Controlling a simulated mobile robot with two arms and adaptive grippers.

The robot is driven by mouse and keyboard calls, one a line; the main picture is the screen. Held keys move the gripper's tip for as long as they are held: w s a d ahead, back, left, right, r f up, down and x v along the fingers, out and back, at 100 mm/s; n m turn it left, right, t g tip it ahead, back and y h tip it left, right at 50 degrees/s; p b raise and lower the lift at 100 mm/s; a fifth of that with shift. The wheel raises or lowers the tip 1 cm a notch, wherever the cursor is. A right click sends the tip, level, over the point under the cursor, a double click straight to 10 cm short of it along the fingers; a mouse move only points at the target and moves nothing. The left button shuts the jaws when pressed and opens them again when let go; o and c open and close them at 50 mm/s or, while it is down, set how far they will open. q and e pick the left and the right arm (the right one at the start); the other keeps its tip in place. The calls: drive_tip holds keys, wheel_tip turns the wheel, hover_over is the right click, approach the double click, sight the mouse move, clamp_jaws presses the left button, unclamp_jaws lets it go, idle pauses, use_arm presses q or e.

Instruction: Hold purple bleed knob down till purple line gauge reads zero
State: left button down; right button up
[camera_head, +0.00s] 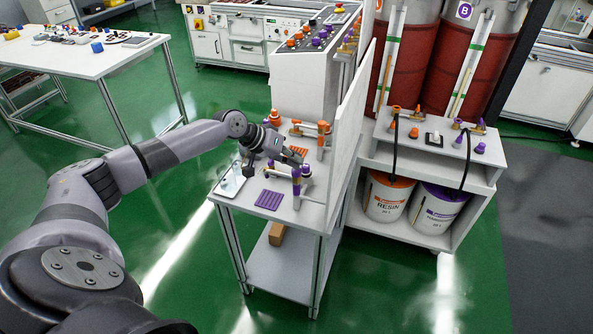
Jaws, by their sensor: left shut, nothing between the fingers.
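My left gripper (294,158) is shut and empty. It is over the small white bench (233,205), just above and beside a purple fitting (305,170) on a short metal pipe. I cannot tell whether it touches the fitting. Other purple knobs show on the sloped panel (316,41) at the back and on the cart top (480,148) at the right. I cannot tell which is the bleed knob. No gauge reading is legible. My right gripper is not in view.
A purple grid mat (269,199) and a pale tray (231,181) lie on the bench. Orange fittings (323,129) stand behind. An upright white panel (349,125) edges the bench at right. Resin buckets (387,199) sit under the cart.

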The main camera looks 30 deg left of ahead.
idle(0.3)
use_arm(q)
drive_tip(key=shift+f+b, duration=0.3)
drive_tip(key=shift+f, duration=0.3)
idle(0.4)
drive_tip(key=shift+r, duration=0.1)
drive_tip(key=shift+r+p, duration=0.4)
drive_tip(key=shift+p, duration=0.15)
drive_tip(key=shift+r+p, duration=0.35)
drive_tip(key=shift+r, duration=0.15)
drive_tip(key=shift+r, duration=0.1)
wheel_tip(320, 180, up, 5)
drive_tip(key=p, duration=0.4)
